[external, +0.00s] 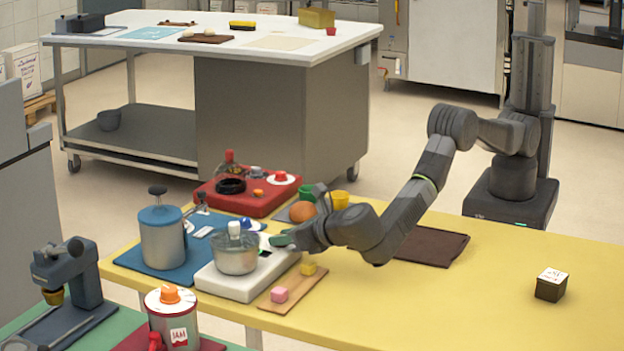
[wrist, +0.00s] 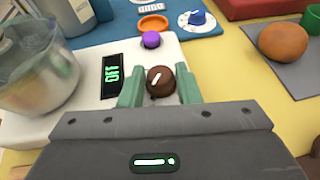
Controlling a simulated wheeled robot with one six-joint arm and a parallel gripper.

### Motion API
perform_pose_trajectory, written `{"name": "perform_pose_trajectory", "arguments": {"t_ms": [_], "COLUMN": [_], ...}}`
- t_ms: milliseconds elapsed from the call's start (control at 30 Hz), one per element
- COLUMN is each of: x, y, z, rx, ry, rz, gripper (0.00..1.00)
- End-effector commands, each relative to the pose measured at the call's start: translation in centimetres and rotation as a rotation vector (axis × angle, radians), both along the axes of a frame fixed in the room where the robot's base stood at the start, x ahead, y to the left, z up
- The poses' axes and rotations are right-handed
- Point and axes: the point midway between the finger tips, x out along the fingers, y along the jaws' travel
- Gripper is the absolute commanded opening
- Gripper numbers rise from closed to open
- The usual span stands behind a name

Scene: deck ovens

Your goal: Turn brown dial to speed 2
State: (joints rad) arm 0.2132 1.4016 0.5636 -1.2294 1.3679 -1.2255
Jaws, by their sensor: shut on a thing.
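The brown dial (wrist: 160,80) sits on the white mixer base (wrist: 75,122), with a white pointer mark slanting up to the right. My gripper (wrist: 160,88) has its two green fingers on either side of the dial and is shut on it. The small black display (wrist: 112,75) beside the dial reads OFF. In the external view my gripper (external: 283,240) reaches the right end of the white base (external: 232,284), and the dial is hidden there. A metal bowl (external: 236,258) stands on the base.
A purple knob (wrist: 151,40) and a blue dial (wrist: 197,18) are beyond the brown dial. An orange ball (external: 302,212) lies to the right. A board with pink (external: 279,295) and yellow cubes (external: 309,268) lies in front. The table's right part is mostly clear.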

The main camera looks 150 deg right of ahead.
Motion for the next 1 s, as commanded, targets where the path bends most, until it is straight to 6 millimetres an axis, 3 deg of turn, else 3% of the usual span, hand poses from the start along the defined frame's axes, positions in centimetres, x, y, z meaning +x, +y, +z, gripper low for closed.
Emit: {"name": "perform_pose_trajectory", "arguments": {"t_ms": [400, 800, 833, 900, 1000], "x": [0.27, 0.18, 0.19, 0.18, 0.16], "y": [-0.03, 0.02, 0.02, 0.02, 0.03], "z": [0.26, 0.26, 0.25, 0.23, 0.17], "rx": [-0.001, 0.001, 0.001, 0.001, 0.001], "ry": [-0.007, -0.005, -0.005, -0.004, -0.004], "rz": [-0.120, -0.131, -0.131, -0.130, -0.131], "gripper": [0.07, 0.07, 0.34, 0.47, 0.50]}}
